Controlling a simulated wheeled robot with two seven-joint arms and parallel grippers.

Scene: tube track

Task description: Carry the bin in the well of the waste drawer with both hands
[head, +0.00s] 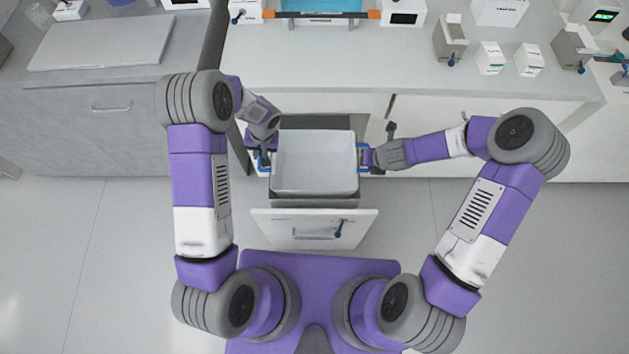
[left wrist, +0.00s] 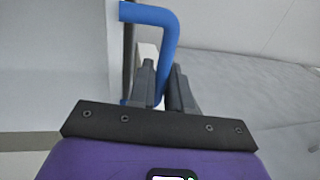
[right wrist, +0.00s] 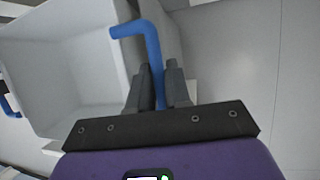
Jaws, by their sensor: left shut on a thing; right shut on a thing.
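The bin (head: 315,165) is a light grey open box with blue side handles, held over the waste drawer (head: 314,228), which is pulled out below a counter. The bin looks empty inside. My left gripper (head: 264,160) is at its left side, shut on the left blue handle (left wrist: 165,40). My right gripper (head: 364,158) is at its right side, shut on the right blue handle (right wrist: 150,50). The right wrist view also shows the bin's inside (right wrist: 70,70). How far the bin sits in or above the well cannot be told.
The counter (head: 340,65) behind carries several white and grey devices. A grey cabinet (head: 90,125) with a pale board on top stands at the left. The drawer front lies between the bin and my base. The floor at both sides is clear.

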